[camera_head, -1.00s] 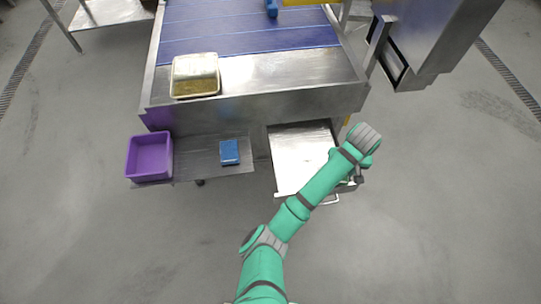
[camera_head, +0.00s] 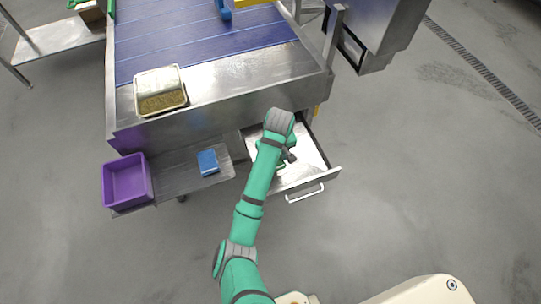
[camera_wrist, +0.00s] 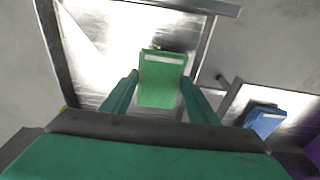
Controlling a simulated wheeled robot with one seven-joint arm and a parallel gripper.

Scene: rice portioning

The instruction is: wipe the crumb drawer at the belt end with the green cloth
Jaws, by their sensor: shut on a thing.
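The crumb drawer (camera_head: 313,158) stands pulled open below the belt end, with a bare shiny metal floor and a white handle on its front. In the wrist view the drawer floor (camera_wrist: 95,40) fills the upper left and middle. My gripper (camera_wrist: 160,88) is shut on the green cloth (camera_wrist: 162,75), a small block-like pad with a pale stripe, held over the drawer. I cannot tell whether the cloth touches the floor. A dark patch shows just beyond the cloth; I cannot tell if it is crumbs or shadow. In the head view my arm hides the drawer's left part and most of the cloth.
A blue pad (camera_head: 207,162) lies on the metal shelf (camera_head: 178,172) left of the drawer, with a purple bin (camera_head: 127,182) at its far left. A tray of grain (camera_head: 161,100) sits on the belt end above. Floor to the right is clear.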

